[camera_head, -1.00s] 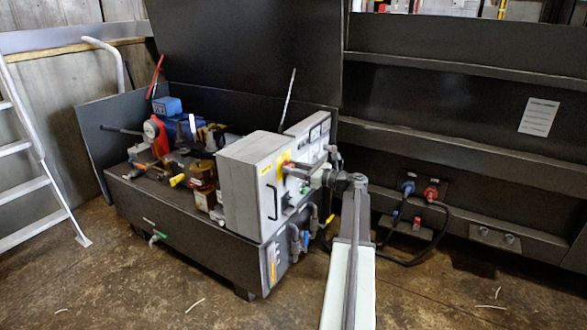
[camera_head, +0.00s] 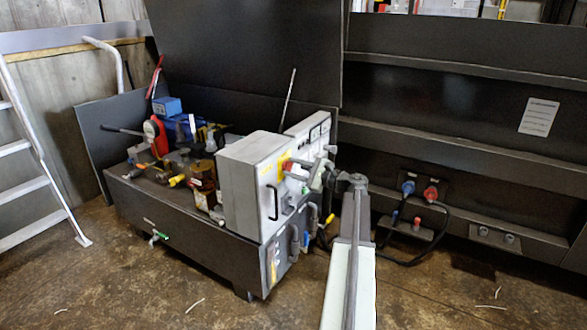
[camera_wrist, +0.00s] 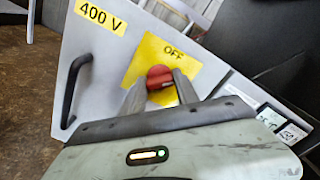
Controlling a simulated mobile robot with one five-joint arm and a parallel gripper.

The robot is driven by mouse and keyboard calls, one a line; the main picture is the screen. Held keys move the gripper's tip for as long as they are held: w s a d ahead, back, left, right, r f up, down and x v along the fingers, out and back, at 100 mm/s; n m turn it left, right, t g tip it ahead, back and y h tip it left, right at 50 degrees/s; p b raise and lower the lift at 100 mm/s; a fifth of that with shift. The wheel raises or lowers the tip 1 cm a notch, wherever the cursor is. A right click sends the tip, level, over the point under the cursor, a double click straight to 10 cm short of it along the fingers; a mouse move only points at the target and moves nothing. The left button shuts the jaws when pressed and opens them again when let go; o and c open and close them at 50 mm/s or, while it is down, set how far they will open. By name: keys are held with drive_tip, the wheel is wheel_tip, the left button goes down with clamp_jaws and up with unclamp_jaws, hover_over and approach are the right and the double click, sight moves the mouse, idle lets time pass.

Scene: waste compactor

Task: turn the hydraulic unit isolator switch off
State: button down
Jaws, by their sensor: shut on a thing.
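The isolator switch is a red rotary knob (camera_wrist: 160,77) on a yellow plate (camera_wrist: 146,55) marked OFF, on the face of a light grey cabinet (camera_wrist: 72,40). In the wrist view my gripper (camera_wrist: 160,88) has one finger on each side of the knob and is shut on it. The fingers hide part of the knob, and I cannot tell exactly where it points. In the head view the cabinet (camera_head: 243,190) stands at the right end of the hydraulic unit, with the red knob (camera_head: 286,162) small on its face beside my gripper (camera_head: 293,168).
A black handle (camera_wrist: 74,90) and a 400 V label (camera_wrist: 100,16) are beside the yellow plate. Grey pipes (camera_head: 304,235) are below the cabinet. Blue and red plugs (camera_head: 408,187) with black cables are on the dark wall at right. A ladder (camera_head: 35,165) stands at left.

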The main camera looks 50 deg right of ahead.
drive_tip(key=n, duration=0.9)
drive_tip(key=shift+s+d, duration=0.1)
drive_tip(key=shift+n, duration=0.4)
drive_tip(key=c, duration=0.9)
unclamp_jaws()
drive_tip(key=v, duration=0.7)
drive_tip(key=shift+s, duration=0.4)
drive_tip(key=shift+d, duration=0.1)
